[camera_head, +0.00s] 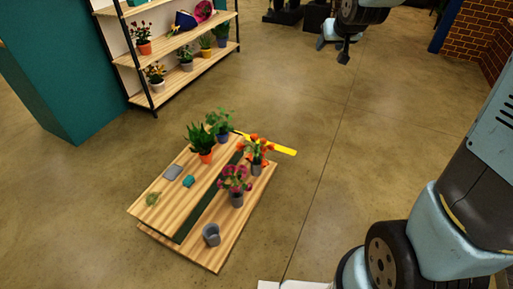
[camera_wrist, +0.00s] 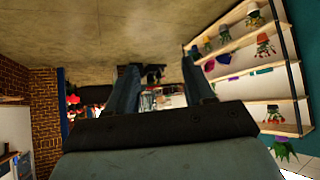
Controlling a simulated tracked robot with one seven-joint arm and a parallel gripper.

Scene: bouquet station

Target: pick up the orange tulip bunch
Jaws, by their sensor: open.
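The orange tulip bunch (camera_head: 256,143) stands upright in a grey pot (camera_head: 256,168) at the back right of the low wooden bench in the head view. Pink flowers just in front of it stand close to it. My gripper (camera_head: 332,49) is at the top of the head view, raised and well apart from the bunch. In the wrist view, the two fingers of my gripper (camera_wrist: 160,80) are spread with nothing between them. I cannot make out the orange tulip bunch in the wrist view.
The wooden bench (camera_head: 155,237) also bears pink flowers (camera_head: 235,178), a grey bucket (camera_head: 211,235), a green plant in an orange pot (camera_head: 205,156), a blue-potted plant (camera_head: 222,136) and a teal item (camera_head: 189,181). A yellow object (camera_head: 281,149) juts past its edge. Shelves (camera_head: 190,72) stand behind.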

